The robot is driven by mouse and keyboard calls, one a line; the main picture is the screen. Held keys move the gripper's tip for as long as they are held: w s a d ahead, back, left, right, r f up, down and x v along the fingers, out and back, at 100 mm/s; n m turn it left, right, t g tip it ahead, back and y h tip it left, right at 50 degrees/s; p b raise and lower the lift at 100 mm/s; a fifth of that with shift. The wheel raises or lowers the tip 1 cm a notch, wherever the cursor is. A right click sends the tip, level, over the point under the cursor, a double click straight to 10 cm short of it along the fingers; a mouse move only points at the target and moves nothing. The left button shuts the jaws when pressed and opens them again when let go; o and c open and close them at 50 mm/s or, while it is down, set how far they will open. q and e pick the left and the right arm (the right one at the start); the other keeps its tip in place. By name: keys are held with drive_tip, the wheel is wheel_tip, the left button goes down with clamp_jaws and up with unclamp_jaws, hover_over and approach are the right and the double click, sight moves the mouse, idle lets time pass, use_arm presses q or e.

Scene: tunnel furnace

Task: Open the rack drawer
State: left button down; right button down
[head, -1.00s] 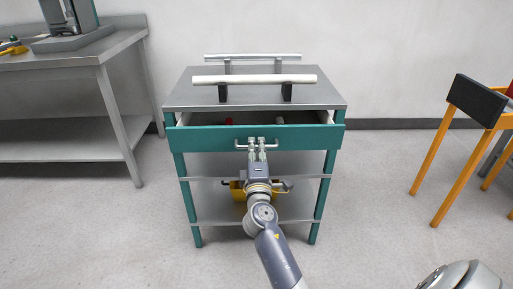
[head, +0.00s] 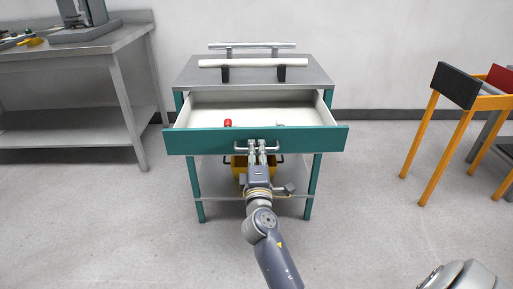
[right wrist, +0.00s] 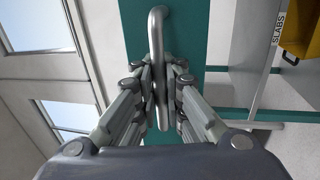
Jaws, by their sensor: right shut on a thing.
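The rack drawer (head: 200,141) has a teal front and a white inside, and it stands pulled well out of the teal and grey rack (head: 190,75). A red item (head: 228,123) and a pale item (head: 280,124) lie in it just behind the front panel. My right gripper (head: 257,147) is shut on the drawer's metal bar handle (head: 241,146). In the right wrist view the handle (right wrist: 159,60) passes between the fingers of my right gripper (right wrist: 160,95). My left gripper is not in view.
Two bars, one white (head: 250,63) and one metallic (head: 252,45), rest on supports on the rack top. A yellow bin (head: 238,165) is on the lower shelf. A grey workbench (head: 75,60) is at left, an orange-framed stand (head: 445,150) at right. Floor between is clear.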

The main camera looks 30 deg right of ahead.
drive_tip(key=shift+f, duration=0.15)
drive_tip(key=c, duration=2)
unclamp_jaws()
drive_tip(key=v, duration=0.7)
drive_tip(key=shift+s, duration=0.25)
drive_tip(key=shift+a, duration=0.15)
